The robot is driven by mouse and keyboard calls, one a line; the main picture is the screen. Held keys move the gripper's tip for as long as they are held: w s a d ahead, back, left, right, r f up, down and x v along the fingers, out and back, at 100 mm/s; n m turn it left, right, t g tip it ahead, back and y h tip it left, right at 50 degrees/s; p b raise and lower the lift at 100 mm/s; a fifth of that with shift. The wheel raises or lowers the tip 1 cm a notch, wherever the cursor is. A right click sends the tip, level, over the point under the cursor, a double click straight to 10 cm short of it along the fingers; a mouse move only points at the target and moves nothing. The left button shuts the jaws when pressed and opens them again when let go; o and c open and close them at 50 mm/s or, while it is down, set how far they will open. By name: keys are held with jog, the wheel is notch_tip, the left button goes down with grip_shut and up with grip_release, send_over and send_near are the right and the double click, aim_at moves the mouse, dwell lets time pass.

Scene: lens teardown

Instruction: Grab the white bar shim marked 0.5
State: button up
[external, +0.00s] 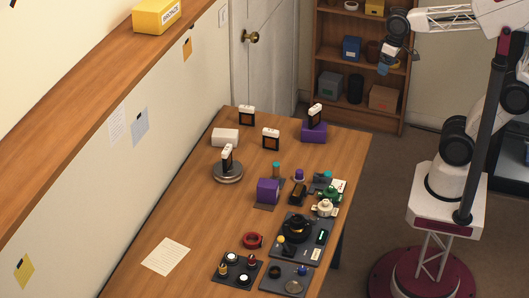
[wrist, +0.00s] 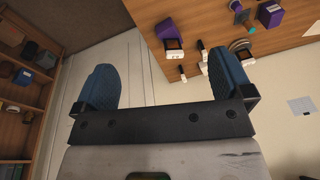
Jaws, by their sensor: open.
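Several upright dark pieces with white tops stand on the table's far half. One (external: 247,115) is at the back, one (external: 271,139) is nearer the middle, one (external: 315,116) is on a purple block, and one (external: 227,157) is on a round grey base. Their markings are too small to read, so I cannot tell which is the 0.5 shim.
A white block (external: 225,137) and the purple block (external: 313,132) stand among the pieces. A purple box (external: 268,191), dark trays (external: 302,240) and small parts crowd the table's near right. A bookshelf (external: 360,60) is behind. The table's left side is mostly clear.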

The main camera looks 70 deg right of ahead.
jog(key=w+a+m+g+y, duration=0.1)
jog(key=w+a+m+y, duration=0.4)
jog(key=w, duration=1.5)
jog(key=w+m+g+y, duration=0.1)
jog(key=w+m+y, duration=0.85)
jog(key=w, duration=1.05)
jog(key=m+h, duration=0.2)
send_near(271, 130)
jog(key=x, duration=0.2)
jog(key=shift+f, duration=0.25)
jog(key=shift+x, duration=1.3)
jog(key=shift+a, duration=0.1)
jog(key=shift+x, duration=2.5)
